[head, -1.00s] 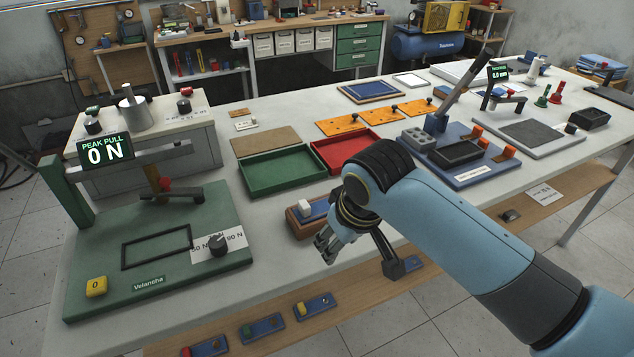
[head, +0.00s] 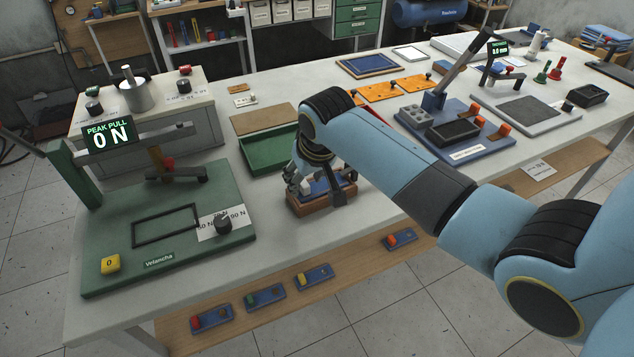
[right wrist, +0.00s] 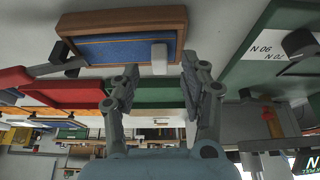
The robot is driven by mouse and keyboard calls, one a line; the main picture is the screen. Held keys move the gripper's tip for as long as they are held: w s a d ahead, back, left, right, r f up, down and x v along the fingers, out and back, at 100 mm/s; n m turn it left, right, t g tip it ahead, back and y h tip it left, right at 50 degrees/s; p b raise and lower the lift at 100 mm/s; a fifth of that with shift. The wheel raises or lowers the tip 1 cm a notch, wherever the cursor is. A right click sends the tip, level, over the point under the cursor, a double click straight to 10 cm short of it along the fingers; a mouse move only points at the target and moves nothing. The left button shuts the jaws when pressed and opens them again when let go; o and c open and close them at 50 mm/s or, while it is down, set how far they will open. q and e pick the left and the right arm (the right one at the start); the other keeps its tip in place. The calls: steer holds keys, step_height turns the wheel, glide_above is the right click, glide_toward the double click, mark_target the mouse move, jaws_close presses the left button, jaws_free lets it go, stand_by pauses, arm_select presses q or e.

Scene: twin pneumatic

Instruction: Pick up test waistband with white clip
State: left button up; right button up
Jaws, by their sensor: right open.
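A blue waistband piece (right wrist: 115,48) with a white clip (right wrist: 158,58) lies in a wooden tray (right wrist: 125,16). In the head view the wooden tray (head: 322,206) stands near the table's front edge, and my right gripper covers much of it. My right gripper (head: 310,190) is just above or at the tray; the exact gap cannot be told. In the right wrist view, my right gripper (right wrist: 160,84) is open and empty, with the white clip just beyond the fingertips, between them in the picture. My left gripper is not in view.
A green test rig (head: 200,255) with a "PEAK PULL 0 N" display (head: 108,136) stands left of the tray. A green tray (head: 262,156) lies behind my gripper. Several blue strips with coloured clips, such as the red-clipped one (head: 210,318), lie on the lower wooden shelf.

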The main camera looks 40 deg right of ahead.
steer(key=shift+x, duration=0.95)
steer(key=shift+w, duration=0.1)
steer(key=c, duration=0.9)
jaws_close()
steer(key=shift+r, duration=0.15)
